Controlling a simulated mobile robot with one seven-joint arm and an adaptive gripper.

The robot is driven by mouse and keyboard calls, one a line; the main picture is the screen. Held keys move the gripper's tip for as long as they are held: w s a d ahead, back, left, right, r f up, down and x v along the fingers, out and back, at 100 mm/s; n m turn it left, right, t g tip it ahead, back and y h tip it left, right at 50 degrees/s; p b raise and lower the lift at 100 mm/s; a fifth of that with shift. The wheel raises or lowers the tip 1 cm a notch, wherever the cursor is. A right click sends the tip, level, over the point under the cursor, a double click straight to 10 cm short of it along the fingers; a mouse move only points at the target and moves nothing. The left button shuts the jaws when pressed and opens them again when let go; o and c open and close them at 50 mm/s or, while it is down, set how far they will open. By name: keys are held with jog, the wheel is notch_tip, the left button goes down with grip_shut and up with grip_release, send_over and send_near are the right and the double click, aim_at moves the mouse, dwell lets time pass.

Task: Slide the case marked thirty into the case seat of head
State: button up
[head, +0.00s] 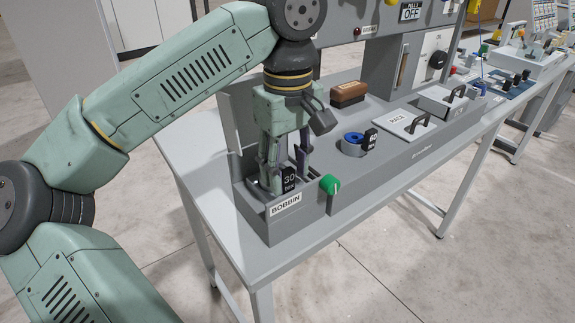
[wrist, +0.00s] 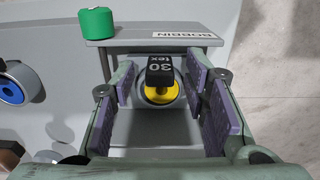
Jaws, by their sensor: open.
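The case marked thirty (head: 289,180) has a black tag reading 30 tex and sits in the grey box labelled BOBBIN (head: 270,228). In the wrist view the case (wrist: 160,72) shows the black tag and a yellow round part. My gripper (head: 284,172) points down into the box. In the wrist view my gripper (wrist: 160,95) is open, with its purple pads on both sides of the case and visible gaps between. I cannot make out the case seat of the head in these views.
A green knob (head: 329,184) stands at the box's right corner. Beside it on the grey bed lie a blue-centred case (head: 354,145) with a black tag, a plate labelled RACE (head: 405,124) with a handle, and a brown block (head: 348,93). An upright machine column (head: 390,65) rises behind.

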notch_tip(320, 180, up, 8)
jog(key=shift+f, duration=0.25)
dwell(0.5)
